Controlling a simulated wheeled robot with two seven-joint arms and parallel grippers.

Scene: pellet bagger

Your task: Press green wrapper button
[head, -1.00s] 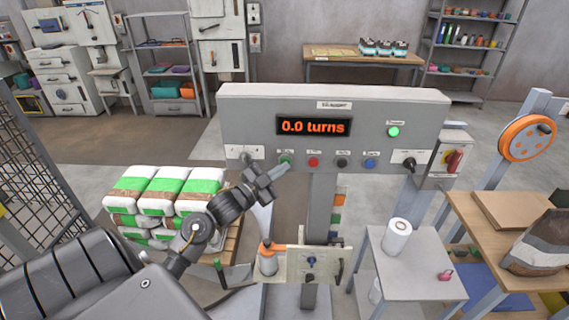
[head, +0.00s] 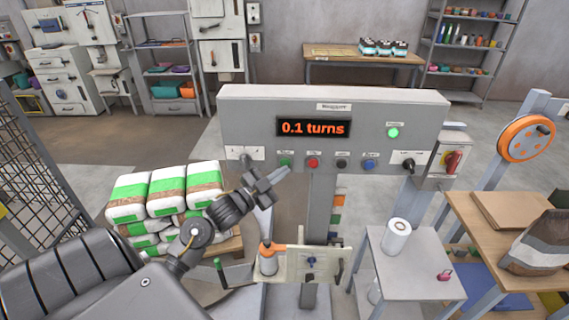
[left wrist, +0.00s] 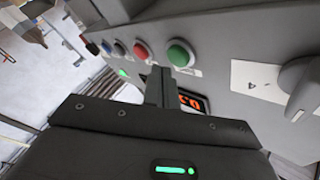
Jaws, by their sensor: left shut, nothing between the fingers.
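The green wrapper button (head: 285,163) is at the left of a row of buttons on the grey panel (head: 240,116). It also shows in the left wrist view (left wrist: 181,53), just beyond the fingertips. My left gripper (head: 281,175) is shut and empty. Its fingertips are just below and in front of the green button in the head view, and a small gap shows in the left wrist view (left wrist: 158,77). The orange display (head: 313,127) reads 0.1 turns. A green lamp (head: 393,132) is lit at the panel's right. My right gripper is not in view.
Red (head: 313,163), black (head: 341,164) and blue (head: 369,164) buttons sit to the right of the green one. A knob (left wrist: 299,82) is on its other side. Stacked bags (head: 165,190) stand at left, behind my arm. A mesh fence (head: 40,165) is at far left.

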